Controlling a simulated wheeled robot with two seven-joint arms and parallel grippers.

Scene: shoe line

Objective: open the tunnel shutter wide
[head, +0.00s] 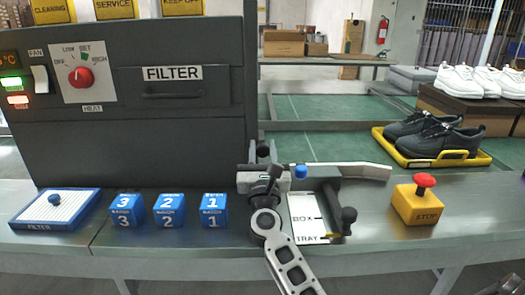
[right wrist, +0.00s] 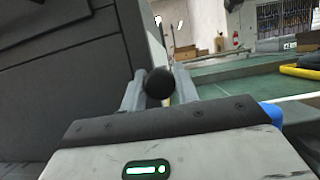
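The dark tunnel housing (head: 150,145) fills the left of the head view. A black ball knob (head: 263,150) stands by its lower right edge and also shows in the right wrist view (right wrist: 159,84). I take it for the shutter's knob; the shutter panel itself I cannot make out. My right gripper (right wrist: 159,90) points away from me, with a finger on each side of the knob. The fingers look shut on it, with no clear gap; the contact itself is partly hidden. My left gripper is not in view.
A bracket lever with a black knob (head: 349,215) stands right of my right gripper, by a BOX/TRAY plate (head: 306,230). Numbered blue blocks (head: 171,210) stand left of it. A yellow stop button box (head: 417,203) and a yellow shoe tray (head: 480,160) are at right.

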